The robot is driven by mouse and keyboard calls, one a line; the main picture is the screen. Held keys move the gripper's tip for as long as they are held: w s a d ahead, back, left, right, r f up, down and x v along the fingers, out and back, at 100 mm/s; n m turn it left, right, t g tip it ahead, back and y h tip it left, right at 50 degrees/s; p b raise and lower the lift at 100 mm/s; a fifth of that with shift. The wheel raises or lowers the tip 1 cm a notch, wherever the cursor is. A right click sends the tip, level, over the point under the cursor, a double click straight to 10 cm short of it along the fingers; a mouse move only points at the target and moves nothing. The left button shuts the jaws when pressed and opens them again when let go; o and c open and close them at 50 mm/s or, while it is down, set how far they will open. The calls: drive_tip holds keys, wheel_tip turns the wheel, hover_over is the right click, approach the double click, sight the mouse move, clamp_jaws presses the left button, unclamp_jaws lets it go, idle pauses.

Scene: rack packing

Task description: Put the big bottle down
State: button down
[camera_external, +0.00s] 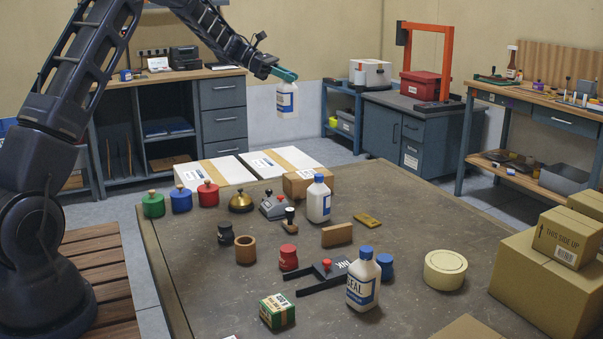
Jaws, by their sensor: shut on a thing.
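My gripper (282,75) is shut on a white bottle (287,101) with a blue label. In this view the bottle hangs upright in the air above the far part of the table, its base clear of any surface. Its cap is hidden by the teal fingers. I cannot tell from this single view which bottle is biggest.
Two white boxes (214,173) and a small brown carton (305,184) stand at the table's far side. Several coloured jars, a brass bell (241,200), stamps and a black tool (322,276) crowd the middle. Brown cartons (546,280) stack at the right. The table's right far part is bare.

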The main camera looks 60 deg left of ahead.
drive_tip(key=w+d, duration=0.2)
drive_tip(key=w, duration=0.4)
wheel_tip(320, 180, down, 19)
drive_tip(key=shift+m+h, duration=0.3)
drive_tip(key=shift+w+f, duration=0.1)
drive_tip(key=c, duration=1.2)
unclamp_jaws()
drive_tip(key=shift+g, duration=0.3)
